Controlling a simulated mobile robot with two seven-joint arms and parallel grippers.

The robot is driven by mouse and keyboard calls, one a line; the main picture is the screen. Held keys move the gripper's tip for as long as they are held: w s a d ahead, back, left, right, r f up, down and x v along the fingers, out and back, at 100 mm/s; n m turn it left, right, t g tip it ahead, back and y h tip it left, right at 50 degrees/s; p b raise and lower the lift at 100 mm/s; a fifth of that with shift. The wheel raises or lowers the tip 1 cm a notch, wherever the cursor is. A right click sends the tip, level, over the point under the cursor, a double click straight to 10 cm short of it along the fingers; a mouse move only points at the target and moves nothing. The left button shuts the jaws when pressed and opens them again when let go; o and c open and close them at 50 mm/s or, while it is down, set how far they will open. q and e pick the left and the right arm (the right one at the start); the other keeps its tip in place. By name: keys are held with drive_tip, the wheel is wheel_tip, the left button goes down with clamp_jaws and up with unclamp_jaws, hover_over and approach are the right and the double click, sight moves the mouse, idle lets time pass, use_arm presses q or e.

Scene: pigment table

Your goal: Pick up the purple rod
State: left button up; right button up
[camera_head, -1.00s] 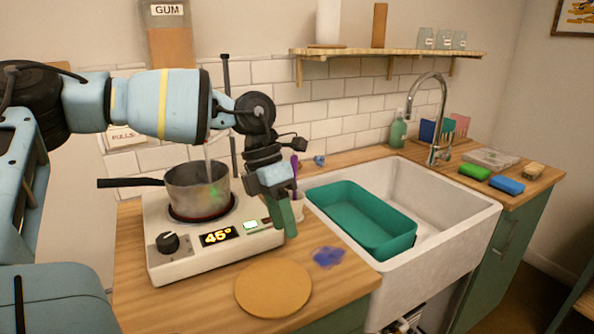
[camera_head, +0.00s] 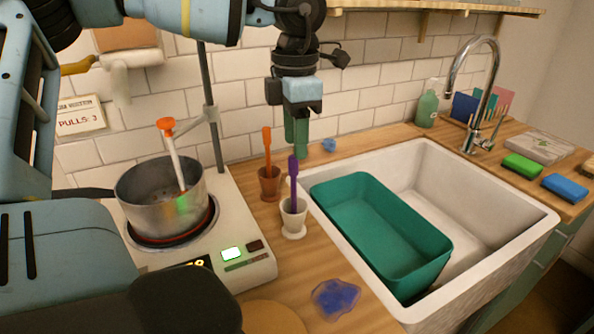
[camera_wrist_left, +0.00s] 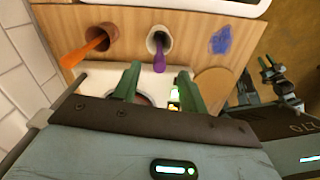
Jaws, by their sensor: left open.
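The purple rod (camera_head: 293,171) stands tilted slightly in a small white cup (camera_head: 293,218) on the wooden counter, between the hot plate and the sink. My left gripper (camera_head: 298,146) is open and empty, pointing down, above and a little behind the rod's top in the head view. In the left wrist view, the rod (camera_wrist_left: 159,62) and its white cup (camera_wrist_left: 158,40) appear beyond the two spread green fingers (camera_wrist_left: 160,85), with the rod's tip nearest the gap. A dark jointed part, probably my right gripper (camera_wrist_left: 272,72), shows small at the right of that view; its jaws are unclear.
An orange rod (camera_head: 267,148) stands in a brown cup (camera_head: 269,184) just behind the white cup. A pot (camera_head: 160,200) sits on the hot plate (camera_head: 232,215). A teal basin (camera_head: 385,230) lies in the sink (camera_head: 485,190). A blue stain (camera_head: 335,297) marks the counter.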

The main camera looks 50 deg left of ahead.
sight(293, 177)
use_arm(q)
drive_tip(key=shift+w+a, duration=0.1)
drive_tip(key=shift+w, duration=0.05)
drive_tip(key=shift+s+f, duration=0.2)
drive_tip(key=shift+f, duration=0.15)
drive_tip(key=shift+w+f, duration=0.1)
drive_tip(key=shift+f, duration=1.25)
drive_tip(key=f, duration=0.2)
drive_tip(key=f+p, duration=0.1)
drive_tip(key=f, duration=0.1)
drive_tip(key=shift+s+f, duration=0.1)
drive_tip(key=shift+s, duration=0.15)
clamp_jaws()
